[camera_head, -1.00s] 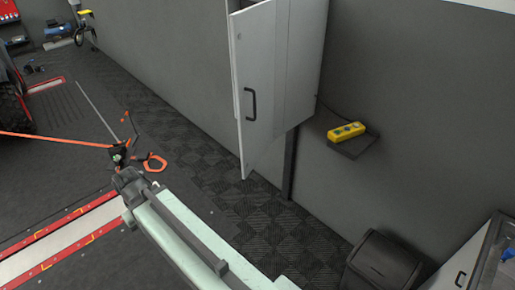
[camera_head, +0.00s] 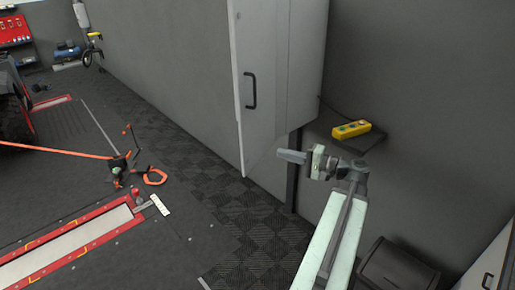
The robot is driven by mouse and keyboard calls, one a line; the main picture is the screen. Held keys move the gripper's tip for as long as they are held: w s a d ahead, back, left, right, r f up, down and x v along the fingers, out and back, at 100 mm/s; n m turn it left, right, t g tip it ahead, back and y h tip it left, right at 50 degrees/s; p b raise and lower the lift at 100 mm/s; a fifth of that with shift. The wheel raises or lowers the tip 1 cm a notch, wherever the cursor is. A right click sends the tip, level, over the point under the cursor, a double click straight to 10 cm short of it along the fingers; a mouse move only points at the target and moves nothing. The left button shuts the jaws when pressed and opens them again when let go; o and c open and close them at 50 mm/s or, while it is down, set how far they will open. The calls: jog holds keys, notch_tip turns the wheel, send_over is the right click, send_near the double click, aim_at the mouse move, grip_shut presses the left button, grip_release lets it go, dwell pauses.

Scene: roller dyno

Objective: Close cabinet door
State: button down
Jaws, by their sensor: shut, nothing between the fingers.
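The grey cabinet (camera_head: 300,75) hangs on the wall at the upper middle of the head view. Its door (camera_head: 257,60) stands ajar, with its free edge swung out to the left. A black handle (camera_head: 250,90) is on the door's outer face. My gripper (camera_head: 282,158) is shut and empty. It appears just below and to the right of the door's lower edge in the picture, pointing left. I cannot tell whether it touches the door.
A yellow control box (camera_head: 351,129) sits on a small dark shelf (camera_head: 366,142) right of the cabinet. A dark bin (camera_head: 395,268) stands below. Orange straps (camera_head: 154,177) lie on the floor at left. The tiled floor left of the cabinet is clear.

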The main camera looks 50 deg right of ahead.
jog(key=s, duration=0.1)
send_near(244, 140)
jog(key=x, duration=0.5)
jog(key=shift+a, duration=0.35)
jog(key=shift+w+a+r, duration=0.1)
jog(key=shift+w+a, duration=0.05)
jog(key=shift+w, duration=0.55)
jog(key=shift+w, duration=0.1)
jog(key=shift+h, duration=0.3)
